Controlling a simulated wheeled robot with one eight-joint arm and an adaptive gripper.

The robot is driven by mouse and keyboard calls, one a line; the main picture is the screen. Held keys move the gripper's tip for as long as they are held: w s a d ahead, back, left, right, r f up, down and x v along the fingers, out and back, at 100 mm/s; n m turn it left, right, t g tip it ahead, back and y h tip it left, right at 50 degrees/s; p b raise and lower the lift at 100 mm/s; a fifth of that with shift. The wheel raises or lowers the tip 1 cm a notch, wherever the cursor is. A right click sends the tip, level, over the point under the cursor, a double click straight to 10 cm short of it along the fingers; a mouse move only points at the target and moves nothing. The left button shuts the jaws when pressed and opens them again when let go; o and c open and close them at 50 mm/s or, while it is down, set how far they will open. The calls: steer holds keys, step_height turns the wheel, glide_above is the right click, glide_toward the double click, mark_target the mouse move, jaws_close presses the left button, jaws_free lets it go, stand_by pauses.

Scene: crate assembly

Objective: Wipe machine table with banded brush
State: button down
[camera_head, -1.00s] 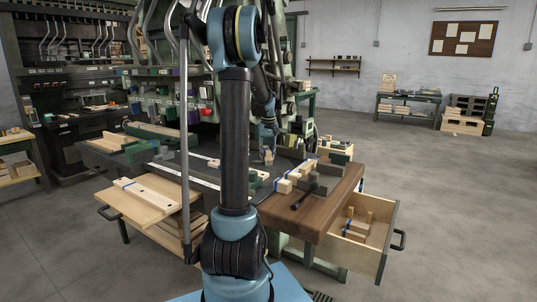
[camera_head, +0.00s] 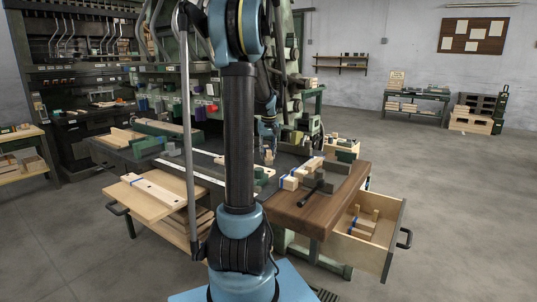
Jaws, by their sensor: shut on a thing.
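The machine table (camera_head: 288,160) is the dark grey surface in the middle, behind my arm. My gripper (camera_head: 268,143) is small in view, low over this table and pointing down. It is shut on a small light-wood piece (camera_head: 268,156), which looks like the brush. Its band and bristles are too small to make out. I cannot tell whether it touches the table. A light-wood piece with a blue band (camera_head: 291,182) lies at the front right, by the brown wooden top.
A brown wooden bench top (camera_head: 315,205) carries a dark vise-like clamp (camera_head: 318,183). An open drawer (camera_head: 385,240) with wooden pieces juts out at the right. A pulled-out board (camera_head: 150,205) juts out at the left. The floor at the right is clear.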

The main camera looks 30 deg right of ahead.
steer(key=shift+w+a, duration=0.25)
steer(key=shift+w, duration=0.3)
steer(key=shift+w+d+r, duration=0.1)
steer(key=shift+w+d, duration=0.4)
steer(key=shift+d, duration=0.35)
steer(key=shift+w+d+r, duration=0.1)
steer(key=shift+w+d, duration=0.35)
steer(key=shift+d, duration=0.35)
steer(key=shift+w+d+f, duration=0.1)
steer(key=shift+w+d, duration=0.4)
steer(key=shift+d, duration=0.3)
steer(key=shift+w+d+f, duration=0.1)
steer(key=shift+w+d, duration=0.35)
steer(key=shift+d, duration=0.35)
steer(key=shift+w+a+r, duration=0.1)
steer(key=shift+w+a, duration=0.35)
steer(key=shift+w, duration=0.25)
steer(key=shift+s+a, duration=0.55)
steer(key=shift+a, duration=0.35)
steer(key=shift+s+a, duration=0.5)
steer(key=shift+a, duration=0.35)
steer(key=shift+s+a, duration=0.45)
steer(key=shift+a, duration=0.3)
steer(key=shift+s+a, duration=0.45)
steer(key=shift+a, duration=0.3)
steer(key=shift+r, duration=2.95)
